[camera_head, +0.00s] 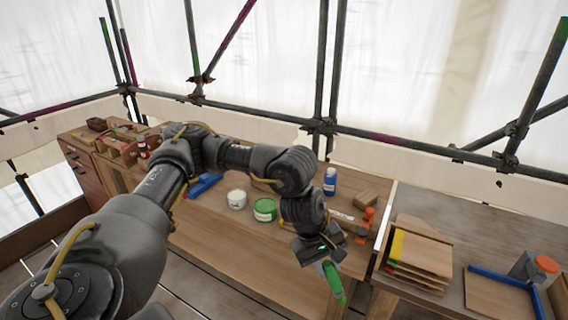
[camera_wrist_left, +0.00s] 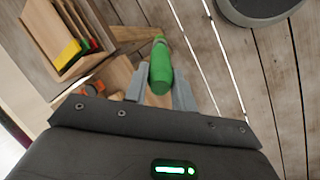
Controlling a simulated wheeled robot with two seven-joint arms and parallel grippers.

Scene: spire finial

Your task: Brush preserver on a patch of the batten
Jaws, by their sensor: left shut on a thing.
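My left gripper (camera_head: 322,264) is shut on a green-handled tool (camera_head: 334,284), seemingly the brush. It holds the tool in the air at the front edge of the wooden bench (camera_head: 215,240). In the left wrist view the green handle (camera_wrist_left: 160,72) sits between the two grey fingers and points away over the floor planks; its bristles cannot be made out. An open green tin (camera_head: 265,211) with a white label and a white tin (camera_head: 237,199) stand on the bench, left of the gripper. I cannot tell which piece is the batten. My right gripper is not in view.
A blue bottle (camera_head: 330,181), a wooden block (camera_head: 366,199) and an orange-topped tool (camera_head: 366,222) stand behind the gripper. Scaffold poles (camera_head: 325,90) rise behind.

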